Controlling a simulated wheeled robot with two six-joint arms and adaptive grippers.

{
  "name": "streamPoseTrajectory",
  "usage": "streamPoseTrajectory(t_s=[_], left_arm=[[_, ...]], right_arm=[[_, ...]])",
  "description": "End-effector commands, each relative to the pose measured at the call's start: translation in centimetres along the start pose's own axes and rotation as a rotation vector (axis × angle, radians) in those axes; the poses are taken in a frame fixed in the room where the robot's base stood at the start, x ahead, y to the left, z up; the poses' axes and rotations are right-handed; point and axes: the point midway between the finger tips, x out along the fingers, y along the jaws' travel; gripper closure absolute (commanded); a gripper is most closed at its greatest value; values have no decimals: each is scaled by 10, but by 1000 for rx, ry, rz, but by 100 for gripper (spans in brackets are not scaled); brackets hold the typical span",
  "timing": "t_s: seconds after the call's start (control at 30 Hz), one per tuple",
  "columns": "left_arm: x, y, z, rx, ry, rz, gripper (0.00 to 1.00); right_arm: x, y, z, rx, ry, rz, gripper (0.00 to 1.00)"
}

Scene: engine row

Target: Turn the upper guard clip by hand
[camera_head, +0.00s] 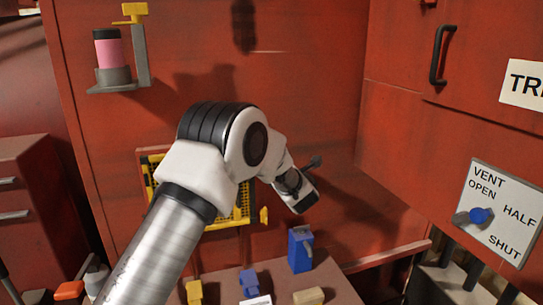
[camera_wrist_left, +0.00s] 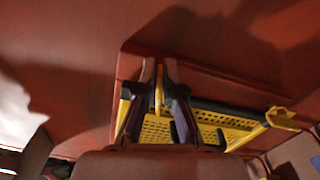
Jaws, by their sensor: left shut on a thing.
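The guard is a yellow mesh panel in a dark frame on the red wall; it shows in the head view (camera_head: 241,205) and in the wrist view (camera_wrist_left: 212,130). My left gripper (camera_wrist_left: 161,92) has its two dark fingers closed around a thin yellow piece (camera_wrist_left: 159,85) at the guard's edge, which looks like the upper clip. My right gripper is not in view.
A pink and black canister (camera_head: 110,52) sits in a grey bracket at upper left. A bench below holds a blue block (camera_head: 300,250), a smaller blue piece (camera_head: 249,281) and yellow pieces. A vent dial (camera_head: 481,215) and a black handle (camera_head: 437,55) are at right.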

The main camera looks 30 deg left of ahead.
Motion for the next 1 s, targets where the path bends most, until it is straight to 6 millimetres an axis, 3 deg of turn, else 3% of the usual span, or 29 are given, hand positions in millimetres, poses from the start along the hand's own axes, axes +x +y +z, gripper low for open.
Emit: streamPoseTrajectory(t_s=[0.4,1.0], left_arm=[[-1,-11,-4,241,4,-14,100],[-1,-14,-5,284,5,-15,100]], right_arm=[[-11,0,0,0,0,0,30],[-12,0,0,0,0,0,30]])
